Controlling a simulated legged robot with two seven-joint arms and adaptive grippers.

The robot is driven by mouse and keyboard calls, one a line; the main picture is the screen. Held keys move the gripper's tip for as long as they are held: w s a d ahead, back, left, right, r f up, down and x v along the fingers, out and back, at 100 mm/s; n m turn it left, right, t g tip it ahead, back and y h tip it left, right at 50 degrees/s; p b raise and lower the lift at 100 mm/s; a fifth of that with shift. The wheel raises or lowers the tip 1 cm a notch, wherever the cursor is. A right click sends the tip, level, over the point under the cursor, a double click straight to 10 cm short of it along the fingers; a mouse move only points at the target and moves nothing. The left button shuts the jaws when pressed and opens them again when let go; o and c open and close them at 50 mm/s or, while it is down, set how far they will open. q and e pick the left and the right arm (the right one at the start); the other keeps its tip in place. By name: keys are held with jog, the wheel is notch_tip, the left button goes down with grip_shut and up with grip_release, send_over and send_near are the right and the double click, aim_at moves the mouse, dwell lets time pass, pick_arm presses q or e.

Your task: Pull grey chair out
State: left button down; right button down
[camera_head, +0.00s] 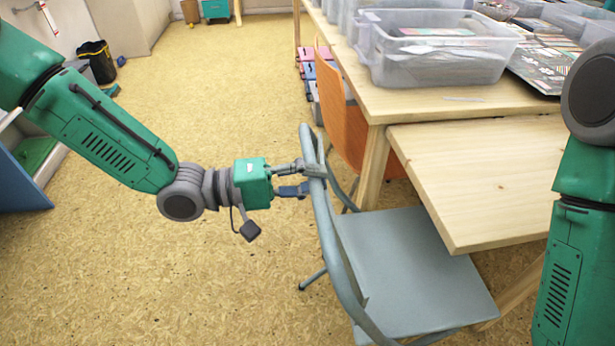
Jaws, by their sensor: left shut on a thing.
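The grey chair (415,268) stands at the lower middle, its seat partly under the near edge of a wooden table. Its curved backrest (331,238) faces left, toward my left arm. My left gripper (312,179) reaches in from the left and is shut on the upper part of the grey backrest, with its fingers around the frame. My right arm shows at the right edge, but its gripper is out of the picture.
A lower wooden table (490,170) covers the seat's far side. Behind it, another table carries a clear plastic bin (435,62) and trays. An orange chair (343,115) stands just behind the grey one. The floor (190,275) to the left is clear.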

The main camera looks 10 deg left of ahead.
pick_arm(q)
jog(key=shift+r+p, duration=0.75)
jog(key=shift+r, duration=0.55)
jog(key=shift+a, duration=0.1)
